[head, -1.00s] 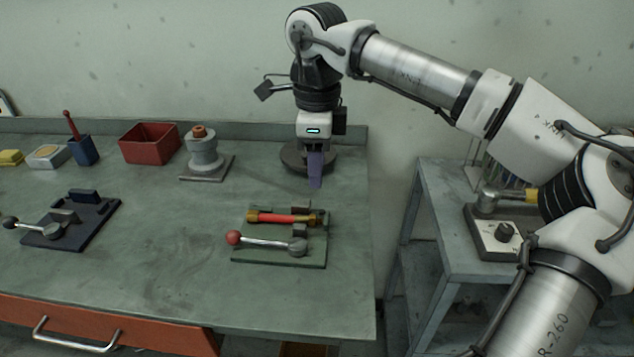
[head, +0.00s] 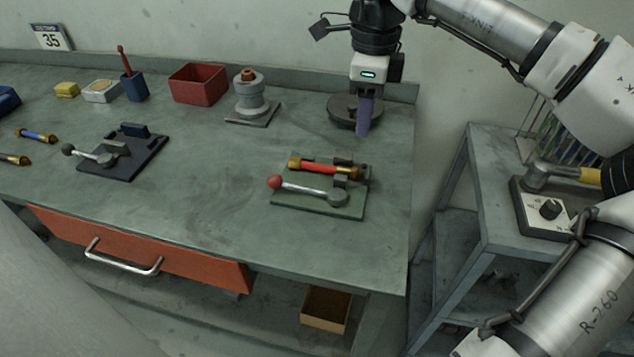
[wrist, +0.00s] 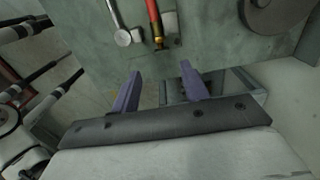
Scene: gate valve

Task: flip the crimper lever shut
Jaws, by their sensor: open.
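A crimper on a green plate (head: 290,207) stands near the bench's right end in the head view. Its silver lever (head: 305,190) has a red ball knob (head: 274,182) at the left end and a round pivot at the right. The lever lies low along the plate's front side. A red tube with brass ends (head: 320,168) lies behind it. My gripper (head: 363,122) points down, behind and right of the crimper, apart from it. In the wrist view its purple fingers (wrist: 160,86) are spread with nothing between them. The lever's pivot end (wrist: 122,38) shows there; the knob is out of view.
A dark fixture (head: 125,160) with a black-knobbed lever sits to the left. A dark round disc (head: 343,107) lies close by my gripper. A grey spool stand (head: 250,98) and red bin (head: 198,84) stand behind. The bench between the two fixtures is clear.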

